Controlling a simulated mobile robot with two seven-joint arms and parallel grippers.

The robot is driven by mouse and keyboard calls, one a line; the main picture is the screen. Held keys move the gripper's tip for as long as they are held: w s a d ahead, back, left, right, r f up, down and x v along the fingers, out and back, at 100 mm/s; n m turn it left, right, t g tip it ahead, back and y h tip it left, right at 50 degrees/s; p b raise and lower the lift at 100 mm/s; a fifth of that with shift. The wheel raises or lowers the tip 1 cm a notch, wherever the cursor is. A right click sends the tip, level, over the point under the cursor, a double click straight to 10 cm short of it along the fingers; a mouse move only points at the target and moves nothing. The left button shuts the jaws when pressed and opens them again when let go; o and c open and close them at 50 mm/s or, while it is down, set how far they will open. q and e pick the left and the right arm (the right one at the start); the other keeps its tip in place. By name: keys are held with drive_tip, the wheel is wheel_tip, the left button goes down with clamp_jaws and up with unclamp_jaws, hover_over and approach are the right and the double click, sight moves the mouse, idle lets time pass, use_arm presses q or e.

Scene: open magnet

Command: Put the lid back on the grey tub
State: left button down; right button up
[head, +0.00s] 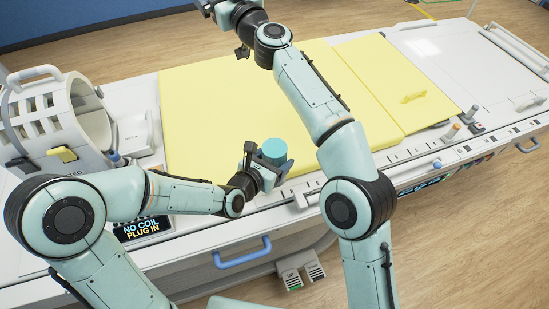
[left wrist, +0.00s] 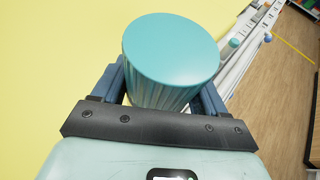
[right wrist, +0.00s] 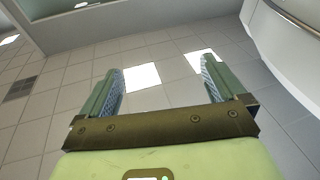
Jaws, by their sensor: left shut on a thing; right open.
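A teal round lid (head: 274,148) with a flat top and ribbed side is held in my left gripper (head: 264,166), over the near edge of the yellow pad. The left wrist view shows the lid (left wrist: 170,48) between the two blue fingers of the left gripper (left wrist: 165,95), its flat face toward the camera. Whether anything is under it is hidden. My right gripper (right wrist: 162,85) is open and empty, pointed at the ceiling. In the head view it is at the top edge, partly cut off. I cannot make out a grey tub in any view.
The yellow pad (head: 215,90) covers much of the white scanner table (head: 440,50), with a second yellow panel (head: 380,75) at right. A white-grey head coil (head: 45,125) stands at left. Small knobs (head: 453,130) stand on the near rail. The pad is mostly clear.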

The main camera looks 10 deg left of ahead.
drive_tip(key=s+a+f+n+g+y, duration=0.25)
drive_tip(key=s+a+n+g, duration=0.25)
drive_tip(key=s+n+g, duration=0.45)
drive_tip(key=n+g+h, duration=0.5)
drive_tip(key=n+h, duration=0.5)
drive_tip(key=h, duration=0.7)
hover_over(273, 148)
wheel_tip(273, 148, down, 15)
drive_tip(key=shift+s+r+y, duration=0.1)
drive_tip(key=shift+s+y, duration=0.05)
drive_tip(key=shift+y, duration=0.1)
drive_tip(key=shift+d, duration=0.1)
drive_tip(key=shift+f, duration=1.75)
wheel_tip(273, 148, down, 8)
drive_tip(key=shift+f, duration=0.25)
